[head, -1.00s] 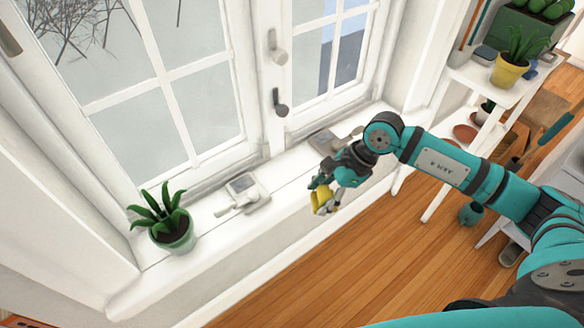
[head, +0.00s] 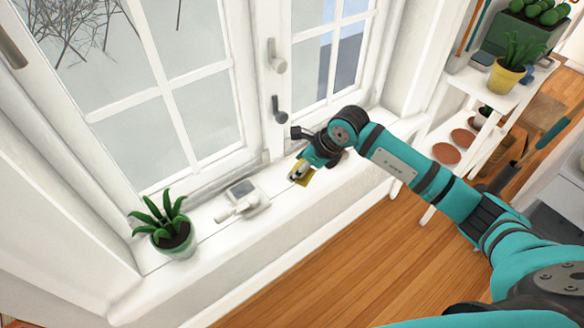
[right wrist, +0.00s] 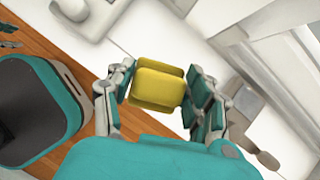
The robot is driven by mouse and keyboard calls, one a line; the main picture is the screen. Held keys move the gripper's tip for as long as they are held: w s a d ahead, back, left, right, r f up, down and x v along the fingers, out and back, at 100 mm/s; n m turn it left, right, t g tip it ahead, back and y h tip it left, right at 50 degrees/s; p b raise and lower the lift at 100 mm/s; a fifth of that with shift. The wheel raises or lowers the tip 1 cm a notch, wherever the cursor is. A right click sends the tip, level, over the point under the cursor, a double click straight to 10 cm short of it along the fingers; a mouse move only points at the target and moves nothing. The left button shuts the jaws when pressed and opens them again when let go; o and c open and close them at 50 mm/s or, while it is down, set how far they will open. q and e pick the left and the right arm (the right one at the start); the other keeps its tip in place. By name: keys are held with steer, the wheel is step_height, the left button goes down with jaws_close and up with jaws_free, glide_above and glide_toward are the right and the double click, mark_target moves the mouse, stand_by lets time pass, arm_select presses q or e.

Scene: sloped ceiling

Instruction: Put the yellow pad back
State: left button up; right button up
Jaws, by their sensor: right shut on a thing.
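The yellow pad (head: 306,178) is a small block held in my right gripper (head: 299,171), in front of the window. In the right wrist view the pad (right wrist: 158,84) sits between the two fingers of the gripper (right wrist: 160,88), with the white sill behind it. In the head view the gripper partly covers the pad. I cannot tell the exact gap between pad and sill. A white device with a grey square panel (head: 243,196) lies on the sill to the left of the gripper.
A potted plant (head: 172,235) stands at the sill's left end. The white sill (head: 215,240) is bare along its front edge. A greyish device (right wrist: 243,98) lies right of the gripper in the wrist view. A white shelf with plants (head: 483,90) stands right.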

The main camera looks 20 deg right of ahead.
steer(key=shift+w+a+f, duration=0.1)
steer(key=shift+w+a, duration=0.2)
steer(key=shift+w, duration=0.5)
steer(key=shift+w+a+f, duration=0.1)
steer(key=shift+w+a, duration=0.2)
steer(key=shift+w, duration=0.55)
step_height(320, 180, down, 3)
steer(key=shift+r, duration=0.15)
steer(key=shift+f, duration=0.35)
arm_select(q)
steer(key=shift+w+r, duration=0.75)
steer(key=shift+r, duration=0.3)
steer(key=shift+s+f+b, duration=0.1)
steer(key=shift+b, duration=0.2)
arm_select(e)
steer(key=shift+f, duration=0.1)
steer(key=o, duration=1.1)
arm_select(q)
steer(key=shift+s, duration=0.15)
